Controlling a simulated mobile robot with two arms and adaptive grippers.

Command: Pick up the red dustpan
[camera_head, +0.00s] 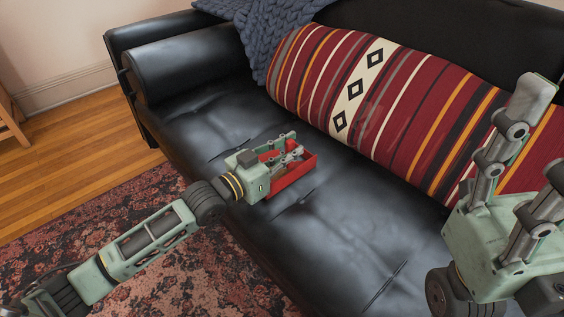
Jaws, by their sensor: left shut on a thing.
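The red dustpan (297,174) is on the seat of the black sofa (190,118), near the middle of the picture. My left gripper (293,151) is over the dustpan and shut on it; the gripper body and fingers hide much of the pan. I cannot tell whether the dustpan touches the seat or is slightly above it. My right gripper (545,155) is raised at the right edge, close to the camera, with its fingers apart and nothing seen between them. Part of it is cut off by the frame.
A large striped bolster (395,105) leans along the sofa back, just behind the dustpan. A blue knitted throw (262,30) hangs over the back. The sofa arm (185,65) rises at the left. A patterned rug (150,215) lies in front; the seat left of the dustpan is clear.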

